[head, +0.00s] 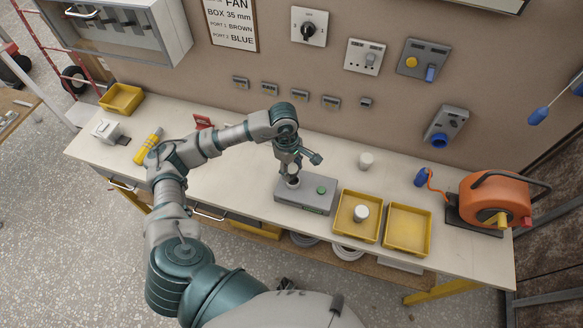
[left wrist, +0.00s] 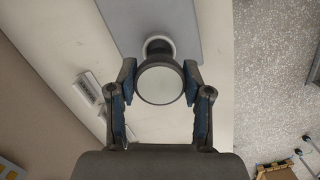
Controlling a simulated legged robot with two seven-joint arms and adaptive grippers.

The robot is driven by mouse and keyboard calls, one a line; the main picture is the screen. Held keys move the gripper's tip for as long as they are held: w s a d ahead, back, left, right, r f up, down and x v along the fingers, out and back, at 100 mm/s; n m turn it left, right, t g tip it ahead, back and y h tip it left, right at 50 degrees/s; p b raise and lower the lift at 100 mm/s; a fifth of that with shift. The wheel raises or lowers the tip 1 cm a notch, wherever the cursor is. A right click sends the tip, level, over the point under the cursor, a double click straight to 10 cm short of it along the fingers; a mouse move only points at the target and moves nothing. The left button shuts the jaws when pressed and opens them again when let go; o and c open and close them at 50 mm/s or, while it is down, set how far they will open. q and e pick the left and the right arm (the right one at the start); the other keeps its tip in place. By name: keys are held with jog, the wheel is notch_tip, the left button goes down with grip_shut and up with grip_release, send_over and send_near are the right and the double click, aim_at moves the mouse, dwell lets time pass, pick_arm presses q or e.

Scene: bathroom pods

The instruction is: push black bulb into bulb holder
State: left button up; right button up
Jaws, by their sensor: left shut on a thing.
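The black bulb (left wrist: 160,83), dark-rimmed with a pale round face, sits between the fingers of my left gripper (left wrist: 159,78) in the left wrist view. The gripper is shut on it. Its dark narrower part reaches toward the white ring of the bulb holder (left wrist: 159,39) on the grey box. In the head view my left gripper (head: 292,171) points down over the left part of the grey box (head: 318,207), right above the bulb holder (head: 292,183). I cannot tell how deep the bulb sits in the holder. My right gripper is out of view.
The box has a green button (head: 321,189). Two yellow trays stand to its right; the nearer one (head: 345,230) holds a white bulb (head: 361,213). A white cylinder (head: 366,160) stands behind them. An orange cable reel (head: 490,198) is at the right end. Sockets line the wall.

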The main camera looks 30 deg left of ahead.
aim_at(291, 167)
pick_arm(q)
jog(key=shift+d, duration=0.25)
jog(key=shift+d, duration=0.35)
jog(key=shift+a, duration=0.2)
jog(key=shift+d+f+b, duration=0.1)
jog(key=shift+f+b, duration=1.2)
jog(key=shift+b, duration=0.1)
jog(key=o, duration=1.2)
jog(key=shift+o, duration=0.2)
jog(key=shift+r, duration=0.15)
jog(key=r, duration=0.4)
jog(key=a+r, duration=0.1)
jog(key=r, duration=0.6)
jog(key=shift+w+a+r, duration=0.15)
jog(key=shift+a+r, duration=0.05)
jog(key=shift+r, duration=0.1)
